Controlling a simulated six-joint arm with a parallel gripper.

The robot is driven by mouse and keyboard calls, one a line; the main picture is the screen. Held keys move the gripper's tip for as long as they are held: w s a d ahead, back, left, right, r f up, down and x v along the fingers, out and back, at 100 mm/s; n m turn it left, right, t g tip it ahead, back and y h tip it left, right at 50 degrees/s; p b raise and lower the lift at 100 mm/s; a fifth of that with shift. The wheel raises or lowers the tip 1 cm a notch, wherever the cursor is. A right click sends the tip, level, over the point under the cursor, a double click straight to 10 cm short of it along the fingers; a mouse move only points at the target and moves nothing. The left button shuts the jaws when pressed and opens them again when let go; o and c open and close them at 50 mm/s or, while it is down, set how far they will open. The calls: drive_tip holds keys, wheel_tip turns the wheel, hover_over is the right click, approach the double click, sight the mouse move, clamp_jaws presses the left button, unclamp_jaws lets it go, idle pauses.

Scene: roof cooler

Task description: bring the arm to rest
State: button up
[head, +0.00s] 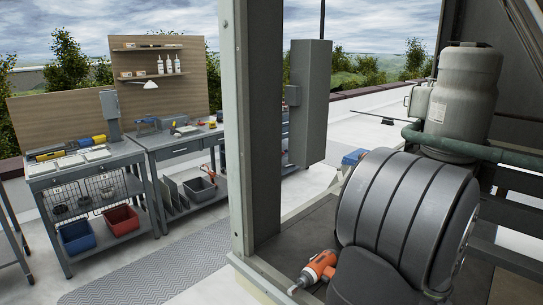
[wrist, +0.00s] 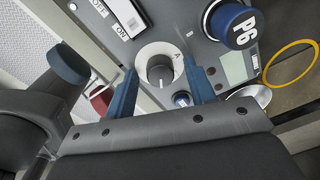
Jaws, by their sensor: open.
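In the wrist view my gripper (wrist: 160,67) shows two blue fingers spread apart, with nothing held between them. A round dark knob (wrist: 160,74) on a white dial plate marked "A" appears in the gap between the fingers. I cannot tell how far the fingertips are from the knob. The knob sits on a grey control panel (wrist: 198,50). My gripper does not show in the head view.
The head view shows an orange tool (head: 318,267), a ribbed grey drum (head: 400,215), a steel post (head: 240,130) and workbenches (head: 95,165).

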drive_tip(key=shift+r, duration=0.1)
wheel_tip(320, 180, up, 17)
wheel_tip(320, 180, down, 17)
drive_tip(key=shift+f, duration=0.15)
drive_tip(key=n, duration=0.8)
drive_tip(key=shift+n, duration=0.4)
drive_tip(key=n, duration=0.4)
drive_tip(key=shift+n+y, duration=0.3)
drive_tip(key=shift+n, duration=2.2)
drive_tip(key=shift+o, duration=0.4)
